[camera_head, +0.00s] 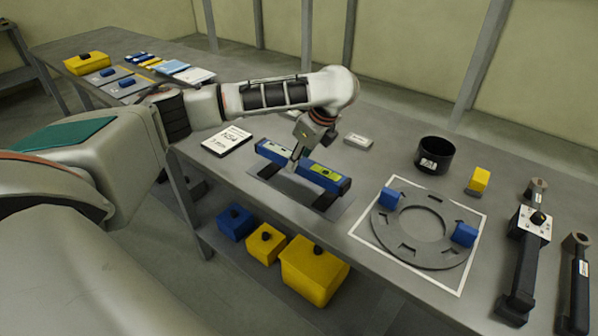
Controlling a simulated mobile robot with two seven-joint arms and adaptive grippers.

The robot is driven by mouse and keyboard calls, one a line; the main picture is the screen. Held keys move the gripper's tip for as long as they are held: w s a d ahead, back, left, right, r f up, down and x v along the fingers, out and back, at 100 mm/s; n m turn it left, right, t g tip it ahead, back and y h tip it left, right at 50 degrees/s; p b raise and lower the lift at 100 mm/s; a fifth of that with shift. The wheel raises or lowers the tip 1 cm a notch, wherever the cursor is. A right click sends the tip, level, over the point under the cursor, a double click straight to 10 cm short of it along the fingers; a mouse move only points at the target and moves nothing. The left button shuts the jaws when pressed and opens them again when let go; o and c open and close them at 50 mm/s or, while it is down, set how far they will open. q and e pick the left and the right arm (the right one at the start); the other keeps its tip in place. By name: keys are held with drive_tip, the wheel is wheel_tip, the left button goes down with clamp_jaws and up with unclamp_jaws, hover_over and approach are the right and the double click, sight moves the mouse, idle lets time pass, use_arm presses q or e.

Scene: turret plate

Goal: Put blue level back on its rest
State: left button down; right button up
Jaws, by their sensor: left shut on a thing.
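The blue level (327,178) is a long blue bar with a light green label, lying across the bench in the middle of the view. Its rest shows as dark supports (327,200) on a grey plate beneath it. My left gripper (295,165) reaches down over the middle of the level and is shut on it. The level is over the supports; whether it touches them I cannot tell. The gripper hides part of the level's middle. My right gripper is not in view.
A grey slotted ring plate (423,252) with blue blocks lies right of the level, inside a white outline. A black cup (435,155), a yellow block (480,179) and dark tools (529,250) stand farther right. A white sign card (227,141) lies left. Boxes (313,270) sit below.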

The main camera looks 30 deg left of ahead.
sight(299, 172)
use_arm(q)
drive_tip(key=shift+f, duration=0.55)
wheel_tip(299, 172, down, 3)
drive_tip(key=shift+f, duration=0.15)
drive_tip(key=c, duration=1.5)
unclamp_jaws()
drive_tip(key=shift+f, duration=0.1)
drive_tip(key=v, duration=1)
drive_tip(key=shift+r, duration=0.35)
drive_tip(key=shift+v, duration=0.8)
